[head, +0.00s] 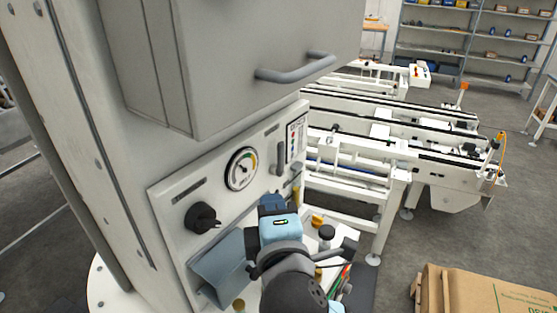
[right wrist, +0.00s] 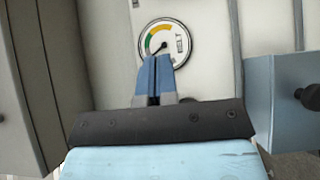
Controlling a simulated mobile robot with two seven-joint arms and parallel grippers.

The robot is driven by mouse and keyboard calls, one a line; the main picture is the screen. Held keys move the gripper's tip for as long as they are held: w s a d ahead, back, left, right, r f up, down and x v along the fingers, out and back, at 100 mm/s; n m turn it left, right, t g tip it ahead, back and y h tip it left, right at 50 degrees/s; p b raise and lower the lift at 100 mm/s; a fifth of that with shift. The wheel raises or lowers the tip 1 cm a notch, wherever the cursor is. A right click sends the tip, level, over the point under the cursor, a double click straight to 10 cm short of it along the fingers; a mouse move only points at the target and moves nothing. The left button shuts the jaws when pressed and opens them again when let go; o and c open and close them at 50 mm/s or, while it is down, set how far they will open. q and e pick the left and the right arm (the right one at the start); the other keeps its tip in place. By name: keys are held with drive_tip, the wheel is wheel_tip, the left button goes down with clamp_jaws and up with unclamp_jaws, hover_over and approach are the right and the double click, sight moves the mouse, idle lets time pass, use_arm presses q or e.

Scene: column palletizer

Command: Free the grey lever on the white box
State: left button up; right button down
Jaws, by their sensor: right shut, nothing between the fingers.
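The white box (head: 180,205) is a panel on the column, with a round gauge (head: 241,169) and a black knob (head: 203,217). A short upright grey bar (head: 281,159), which looks like the grey lever, is on its face right of the gauge. My right gripper (head: 270,200) is in front of the panel, below the gauge and the bar. Its blue fingers (right wrist: 156,62) are shut and empty, and overlap the lower edge of the gauge (right wrist: 163,38) in the right wrist view. I cannot tell whether they touch the panel. My left gripper is not in view.
A grey cabinet (head: 240,60) with a bar handle (head: 295,72) overhangs the panel. A blue-grey tray-like part (head: 220,265) juts out left of my right gripper. White conveyors (head: 390,150) stand behind, and a cardboard box (head: 480,293) is at lower right.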

drive_tip(key=shift+w, duration=0.1)
drive_tip(key=p, duration=0.2)
approach(274, 146)
drive_tip(key=a, duration=0.1)
drive_tip(key=w+a, duration=0.1)
drive_tip(key=a, duration=0.1)
drive_tip(key=shift+w+a+r, duration=0.1)
drive_tip(key=shift+r, duration=0.05)
drive_tip(key=shift+w+d+p, duration=0.3)
drive_tip(key=shift+w+d, duration=0.45)
drive_tip(key=shift+w, duration=0.3)
drive_tip(key=shift+w+d, duration=0.45)
drive_tip(key=shift+w, duration=0.1)
